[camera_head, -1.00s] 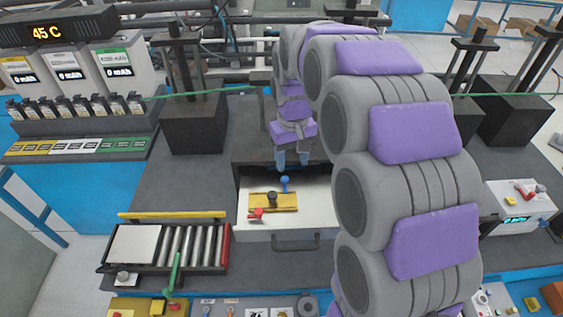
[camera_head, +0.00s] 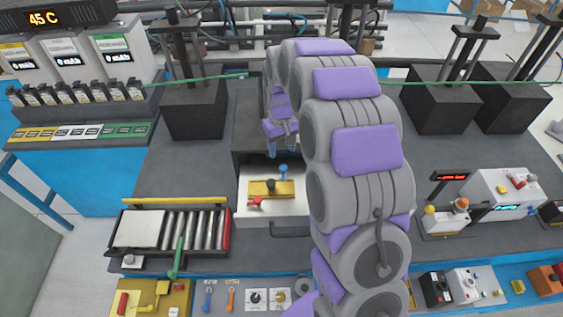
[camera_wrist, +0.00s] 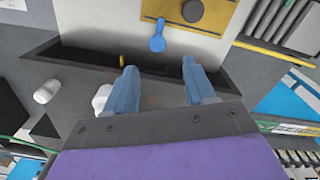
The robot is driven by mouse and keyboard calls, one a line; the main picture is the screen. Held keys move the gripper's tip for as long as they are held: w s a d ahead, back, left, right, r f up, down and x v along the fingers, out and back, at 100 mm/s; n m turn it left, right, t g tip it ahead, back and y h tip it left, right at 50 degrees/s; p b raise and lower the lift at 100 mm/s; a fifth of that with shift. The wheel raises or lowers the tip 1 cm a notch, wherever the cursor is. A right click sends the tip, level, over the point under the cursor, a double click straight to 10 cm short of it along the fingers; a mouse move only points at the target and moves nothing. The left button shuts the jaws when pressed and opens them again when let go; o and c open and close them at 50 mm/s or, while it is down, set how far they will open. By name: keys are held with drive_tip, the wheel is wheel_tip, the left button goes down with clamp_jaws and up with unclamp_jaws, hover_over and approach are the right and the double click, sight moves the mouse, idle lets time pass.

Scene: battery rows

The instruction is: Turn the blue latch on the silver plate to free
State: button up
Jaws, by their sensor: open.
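The blue latch (camera_head: 283,169) shows a round blue head and a short stem at the back edge of a gold plate (camera_head: 264,187). The gold plate lies on a pale silver panel (camera_head: 293,207) and also bears a black knob (camera_head: 271,184) and a red latch (camera_head: 255,202). In the wrist view the blue latch (camera_wrist: 157,42) points toward my gripper (camera_wrist: 159,68), just beyond and between its blue fingertips. The fingers are apart with nothing between them. In the head view my gripper (camera_head: 283,149) is behind the latch, not visibly touching it.
A roller tray (camera_head: 195,230) with a green lever (camera_head: 178,257) stands left of the panel. Black blocks with posts (camera_head: 195,110) stand at the back left and right. A dark recess (camera_wrist: 90,58) borders the panel in the wrist view.

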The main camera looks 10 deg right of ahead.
sight(283, 167)
drive_tip(key=f, duration=0.7)
drive_tip(key=shift+d+f+p, duration=0.1)
drive_tip(key=shift+d+p, duration=0.25)
drive_tip(key=shift+p, duration=0.05)
drive_tip(key=shift+a+f, duration=0.2)
drive_tip(key=shift+f, duration=0.35)
drive_tip(key=shift+c, duration=0.3)
clamp_jaws()
